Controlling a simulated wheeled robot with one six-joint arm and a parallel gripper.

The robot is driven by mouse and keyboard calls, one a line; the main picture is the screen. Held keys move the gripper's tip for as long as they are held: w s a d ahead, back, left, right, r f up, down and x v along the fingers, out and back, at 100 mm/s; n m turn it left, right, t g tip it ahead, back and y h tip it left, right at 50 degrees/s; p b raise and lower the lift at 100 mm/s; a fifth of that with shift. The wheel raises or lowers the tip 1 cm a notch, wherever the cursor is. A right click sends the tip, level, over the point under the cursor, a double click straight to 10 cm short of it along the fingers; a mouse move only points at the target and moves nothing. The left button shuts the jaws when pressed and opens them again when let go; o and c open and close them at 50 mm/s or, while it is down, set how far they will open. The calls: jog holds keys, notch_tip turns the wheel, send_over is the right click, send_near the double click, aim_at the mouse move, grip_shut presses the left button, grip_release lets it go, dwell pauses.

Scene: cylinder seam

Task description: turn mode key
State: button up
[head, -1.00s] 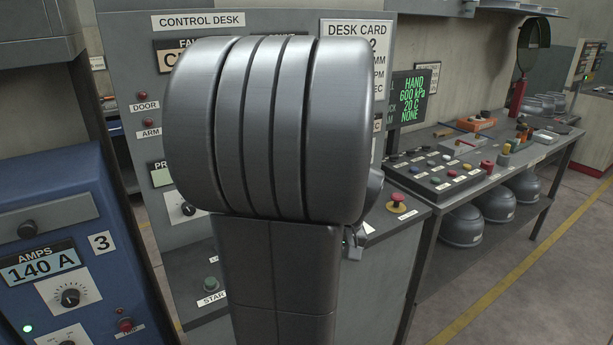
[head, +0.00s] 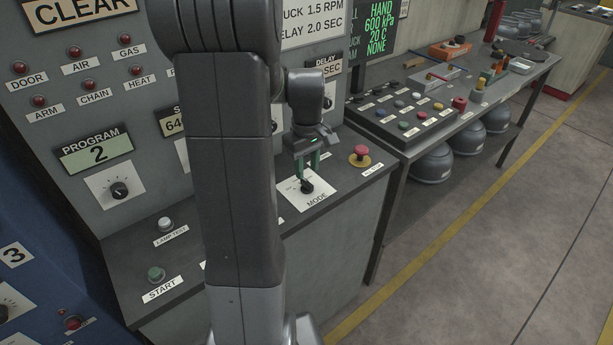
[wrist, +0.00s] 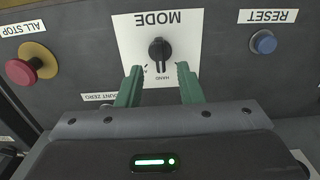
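The mode key (head: 307,187) is a small black knob on a white plate (head: 293,197) labelled MODE, on the control desk's sloping top. In the wrist view the mode key (wrist: 160,49) stands upper centre, with a pale line running down its near half. The plate reads upside down there, with HAND by the right finger and other lettering partly hidden by the left one. My gripper (head: 307,164) is just above the key in the head view. In the wrist view its two green fingers (wrist: 160,70) are apart, with nothing between the tips, which lie just short of the knob.
A red ALL STOP button (wrist: 21,70) is left of the plate in the wrist view, and a blue RESET button (wrist: 263,42) is to the right. A green START button (head: 156,273) and LAMP TEST button (head: 166,224) sit on the desk. My arm hides its middle.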

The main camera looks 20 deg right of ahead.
aim_at(307, 181)
jog(key=shift+f, duration=2.25)
jog(key=shift+c, duration=0.2)
grip_shut()
